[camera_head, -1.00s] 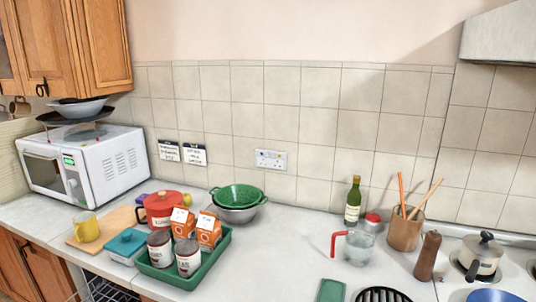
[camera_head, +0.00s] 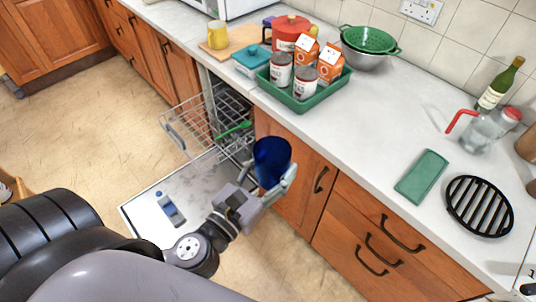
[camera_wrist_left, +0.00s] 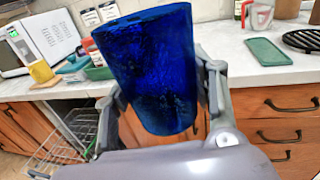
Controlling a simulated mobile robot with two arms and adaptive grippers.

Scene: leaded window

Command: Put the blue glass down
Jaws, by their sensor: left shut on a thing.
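The blue glass (camera_head: 271,161) is a dark blue tumbler. My left gripper (camera_head: 270,186) is shut on it and holds it in the air in front of the wooden cabinet doors, below the counter's height in the head view. In the left wrist view the glass (camera_wrist_left: 150,65) fills the middle between the fingers of the left gripper (camera_wrist_left: 165,105) and looks somewhat tilted. It hides part of the counter and cabinets behind it. My right gripper is not in view.
The white counter (camera_head: 350,125) has bare room between the green tray (camera_head: 304,104) and the green cloth-like slab (camera_head: 421,177). A black round trivet (camera_head: 480,206) and a clear jug (camera_head: 480,130) stand right. The dishwasher (camera_head: 150,205) is open with its rack (camera_head: 190,128) out.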

